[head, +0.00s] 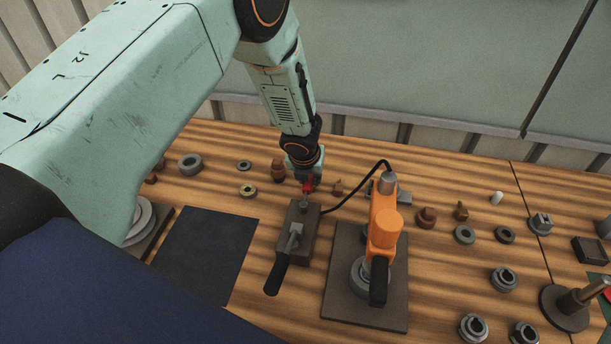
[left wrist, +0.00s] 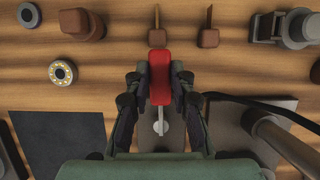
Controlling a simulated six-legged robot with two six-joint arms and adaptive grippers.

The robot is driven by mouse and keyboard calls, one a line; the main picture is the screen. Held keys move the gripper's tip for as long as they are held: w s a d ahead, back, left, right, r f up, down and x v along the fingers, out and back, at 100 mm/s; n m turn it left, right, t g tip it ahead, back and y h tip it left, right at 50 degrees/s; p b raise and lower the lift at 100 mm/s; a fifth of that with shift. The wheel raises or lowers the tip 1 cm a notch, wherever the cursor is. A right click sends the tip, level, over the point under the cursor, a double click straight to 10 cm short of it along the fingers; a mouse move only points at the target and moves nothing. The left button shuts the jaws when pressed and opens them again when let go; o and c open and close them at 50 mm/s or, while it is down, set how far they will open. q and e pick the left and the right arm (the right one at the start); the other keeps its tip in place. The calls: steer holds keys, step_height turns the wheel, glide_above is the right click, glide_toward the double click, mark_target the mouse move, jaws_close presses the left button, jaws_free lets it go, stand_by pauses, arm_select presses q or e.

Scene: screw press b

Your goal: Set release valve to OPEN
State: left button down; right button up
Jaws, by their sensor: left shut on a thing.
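The release valve's red handle (head: 308,187) shows at the back end of a brown-grey pump block (head: 300,222). In the left wrist view the red handle (left wrist: 160,82) lies lengthwise between my fingers, above the pump block (left wrist: 148,138). My left gripper (head: 305,178) comes down from above and is shut on the red handle; it also shows in the left wrist view (left wrist: 160,76), with one finger on each side. The fingertips are small and partly hidden in the head view. No OPEN marking can be read. My right gripper is not in view.
The pump's black lever (head: 277,275) points toward the front. A black hose (head: 352,190) runs to the orange press (head: 386,228) on a dark plate (head: 342,290). A black mat (head: 205,253) lies to the left. Several rings and small parts are spread over the wooden table.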

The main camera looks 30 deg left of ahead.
mark_target(305, 195)
arm_select(q)
steer(key=shift+d, duration=0.1)
stand_by(0.4)
steer(key=c, duration=1.1)
jaws_free()
steer(key=shift+c, duration=0.2)
steer(key=shift+r, duration=0.1)
steer(key=v, duration=1.1)
steer(key=shift+r, duration=0.4)
steer(key=shift+s, duration=0.2)
